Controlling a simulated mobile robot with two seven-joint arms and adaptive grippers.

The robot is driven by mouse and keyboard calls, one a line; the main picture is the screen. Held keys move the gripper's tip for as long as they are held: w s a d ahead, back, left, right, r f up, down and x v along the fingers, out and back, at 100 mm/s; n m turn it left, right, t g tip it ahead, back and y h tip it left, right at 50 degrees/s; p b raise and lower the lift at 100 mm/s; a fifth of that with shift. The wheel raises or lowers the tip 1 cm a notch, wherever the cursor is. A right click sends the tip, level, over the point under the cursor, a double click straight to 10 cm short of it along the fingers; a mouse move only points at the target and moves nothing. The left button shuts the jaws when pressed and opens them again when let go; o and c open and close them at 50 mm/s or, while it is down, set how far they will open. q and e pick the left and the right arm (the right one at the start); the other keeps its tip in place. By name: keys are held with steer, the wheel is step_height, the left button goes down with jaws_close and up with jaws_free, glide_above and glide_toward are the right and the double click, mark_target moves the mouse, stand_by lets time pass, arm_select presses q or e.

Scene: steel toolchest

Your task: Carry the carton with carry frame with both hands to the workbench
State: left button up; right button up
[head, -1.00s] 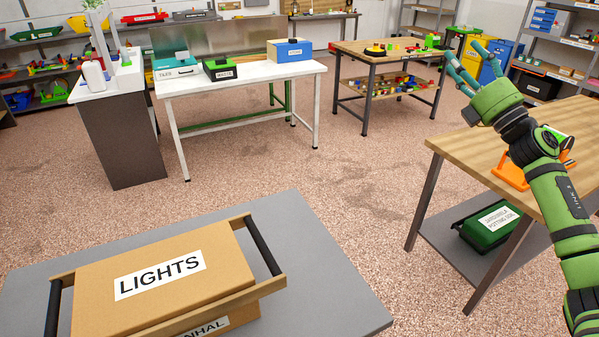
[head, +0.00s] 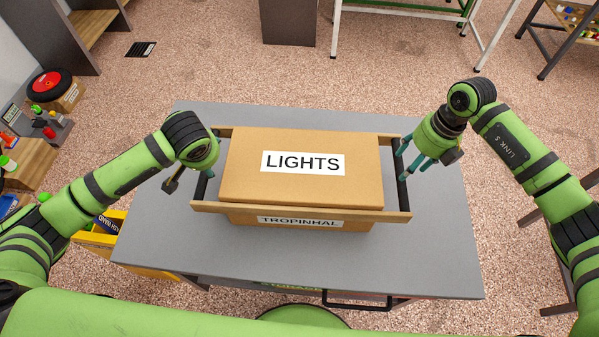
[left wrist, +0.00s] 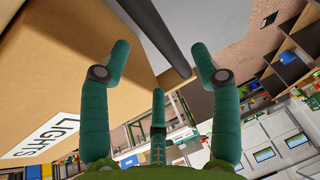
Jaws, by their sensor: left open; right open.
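The brown carton (head: 300,190) with a LIGHTS label sits in a wooden carry frame (head: 300,210) on a grey tabletop (head: 300,252). The frame has a dark handle bar at each end, left (head: 201,180) and right (head: 401,172). My left gripper (head: 190,180) is open at the left handle; its fingers are partly hidden by the hand. In the left wrist view, the dark bar (left wrist: 157,38) runs between the open fingers of my left gripper (left wrist: 160,60), beside the carton (left wrist: 50,80). My right gripper (head: 405,168) is open at the right handle. Neither grips the bar.
A yellow bin (head: 98,243) stands left of the grey table. A wooden shelf (head: 30,165) with small items is further left. A white-framed table (head: 400,10) and a wooden bench (head: 570,35) stand beyond. Speckled floor (head: 210,60) lies clear behind the grey table.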

mark_target(400, 174)
arm_select(q)
steer(key=shift+w, duration=0.1)
arm_select(e)
steer(key=shift+d+f, duration=0.1)
steer(key=shift+f, duration=0.15)
arm_select(q)
steer(key=shift+x, duration=3.5)
arm_select(e)
steer(key=shift+a+f, duration=0.25)
steer(key=shift+f, duration=0.85)
steer(key=shift+a+f, duration=0.2)
steer(key=shift+f, duration=0.9)
steer(key=shift+a+f, duration=0.25)
steer(key=shift+f, duration=0.85)
arm_select(q)
jaws_close()
arm_select(e)
jaws_close()
arm_select(q)
steer(key=shift+w+r, duration=0.15)
steer(key=shift+r, duration=0.1)
arm_select(e)
steer(key=shift+w+r, duration=0.15)
steer(key=shift+r, duration=0.1)
